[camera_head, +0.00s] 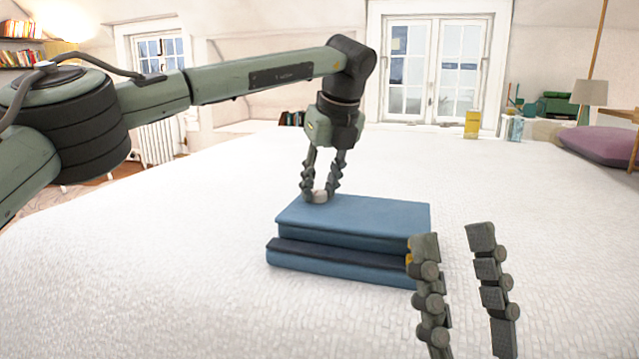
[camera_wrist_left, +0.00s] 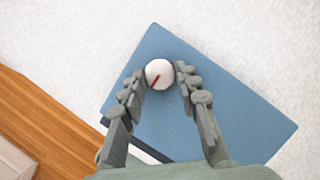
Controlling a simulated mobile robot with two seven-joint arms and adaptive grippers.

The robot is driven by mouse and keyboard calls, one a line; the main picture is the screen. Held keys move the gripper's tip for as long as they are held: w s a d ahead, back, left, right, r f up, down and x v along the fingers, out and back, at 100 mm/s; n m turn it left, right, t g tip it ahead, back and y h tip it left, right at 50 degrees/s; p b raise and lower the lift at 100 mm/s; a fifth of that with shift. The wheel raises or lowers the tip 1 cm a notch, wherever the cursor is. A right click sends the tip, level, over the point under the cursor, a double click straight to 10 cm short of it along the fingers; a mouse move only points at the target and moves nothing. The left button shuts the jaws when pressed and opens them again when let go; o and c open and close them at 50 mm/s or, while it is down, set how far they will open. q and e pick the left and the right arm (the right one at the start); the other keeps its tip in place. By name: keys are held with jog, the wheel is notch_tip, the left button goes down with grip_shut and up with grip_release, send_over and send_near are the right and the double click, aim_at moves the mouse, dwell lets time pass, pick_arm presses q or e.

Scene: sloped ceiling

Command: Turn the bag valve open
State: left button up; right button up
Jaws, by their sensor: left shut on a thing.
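The bag (camera_head: 365,215) is a blue, box-like block with a dark band along its side, lying on a white textured surface. The valve is a small round white knob (camera_wrist_left: 159,74) with a red line, on the bag's top near one corner. In the head view the knob (camera_head: 320,196) shows between my left fingertips. My left gripper (camera_head: 318,194) points down and is shut on the knob, one finger on each side; it also shows in the left wrist view (camera_wrist_left: 160,78). The red line runs diagonally. My right gripper (camera_head: 453,238) is open and empty, at the bag's right front.
The white surface (camera_head: 150,270) is broad and clear around the bag. A yellow box (camera_head: 472,124) and a bluish box (camera_head: 515,128) stand at the far edge. A purple cushion (camera_head: 600,150) and a lamp (camera_head: 590,93) are at the far right.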

dwell(0.4)
pick_arm(q)
jog(key=o, duration=1.2)
jog(key=shift+c, duration=0.2)
jog(key=shift+r, duration=0.15)
jog(key=v, duration=1.1)
jog(key=shift+d+r, duration=0.15)
jog(key=shift+r, duration=0.15)
jog(key=shift+s, duration=0.15)
